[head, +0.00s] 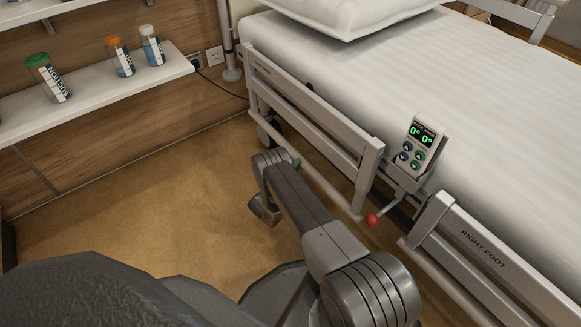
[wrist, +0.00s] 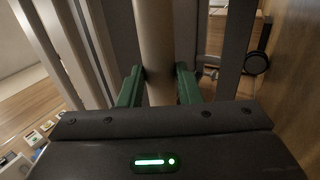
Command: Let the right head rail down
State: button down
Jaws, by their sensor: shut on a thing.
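The right head rail (head: 312,122) stands raised along the near side of the bed, its slats level with the mattress edge. A pale round bar (head: 330,192) runs low beneath it. My gripper (head: 297,163) is at this low bar, mostly hidden behind my own wrist, with a bit of green finger showing. In the wrist view, my gripper's green fingers (wrist: 160,84) are on either side of a pale round bar (wrist: 155,40) and shut on it. A red knob (head: 372,220) on a short lever is near the rail's right end.
A bed control (head: 418,145) reading 0° 0° hangs beside the mattress. The right foot rail (head: 480,245) is to the right. A shelf (head: 90,98) with several capped bottles is at the left. Floor (head: 160,180) between shelf and bed is clear.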

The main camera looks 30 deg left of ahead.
jog(key=shift+w+d+f+h, duration=0.15)
jog(key=shift+w+d, duration=0.05)
jog(key=shift+w, duration=0.3)
jog(key=shift+w+d+f+h, duration=0.1)
jog(key=shift+w+d+h, duration=0.1)
jog(key=shift+w, duration=0.3)
jog(key=shift+w+d+f, duration=0.1)
jog(key=shift+d, duration=0.05)
jog(key=c, duration=1.1)
grip_release()
jog(key=shift+w+d+f, duration=0.1)
jog(key=shift+f, duration=0.05)
jog(key=shift+o, duration=0.2)
jog(key=shift+w+d, duration=0.1)
jog(key=shift+w, duration=0.05)
